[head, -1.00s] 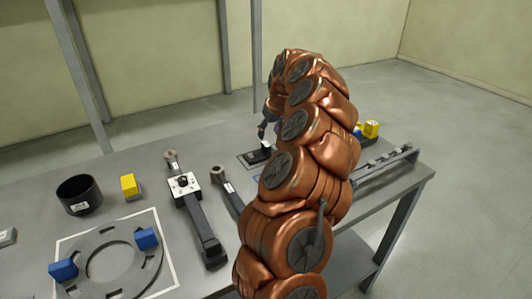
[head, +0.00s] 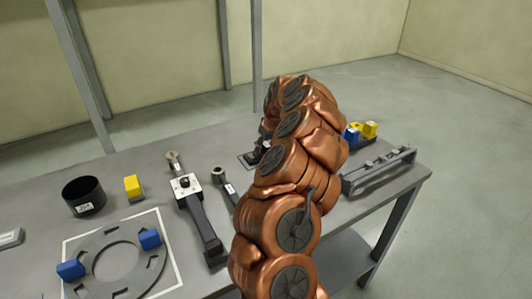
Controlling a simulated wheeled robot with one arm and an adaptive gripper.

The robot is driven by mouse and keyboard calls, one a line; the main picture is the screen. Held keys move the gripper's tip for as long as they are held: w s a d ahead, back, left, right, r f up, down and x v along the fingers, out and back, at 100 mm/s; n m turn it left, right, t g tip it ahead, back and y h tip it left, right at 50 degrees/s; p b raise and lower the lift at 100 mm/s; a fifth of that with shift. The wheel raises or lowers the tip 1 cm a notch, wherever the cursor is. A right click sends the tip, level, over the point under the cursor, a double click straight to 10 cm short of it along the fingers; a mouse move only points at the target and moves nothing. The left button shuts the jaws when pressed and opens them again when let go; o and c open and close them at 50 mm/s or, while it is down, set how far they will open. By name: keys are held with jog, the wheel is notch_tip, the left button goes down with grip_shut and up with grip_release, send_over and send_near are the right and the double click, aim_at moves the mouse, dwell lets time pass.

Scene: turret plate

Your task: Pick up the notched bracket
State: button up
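I cannot tell for sure which part is the notched bracket. A small dark flat plate (head: 247,160) lies at the back middle of the table, partly hidden by my arm. My gripper (head: 263,143) is low over this plate, mostly behind my copper-coloured arm. Its fingertips are too small and covered to show whether they are open, shut or holding something. A long grey rail (head: 378,170) with several raised bits along its top lies at the table's right edge.
A turret ring plate (head: 92,283) with two blue blocks (head: 149,239) (head: 70,269) lies front left. A black cup (head: 83,196), a yellow block (head: 132,187) and a long dark tool (head: 203,228) stand nearby. Yellow and blue blocks (head: 369,129) sit behind the rail.

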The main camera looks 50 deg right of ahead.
grip_shut()
dwell(0.6)
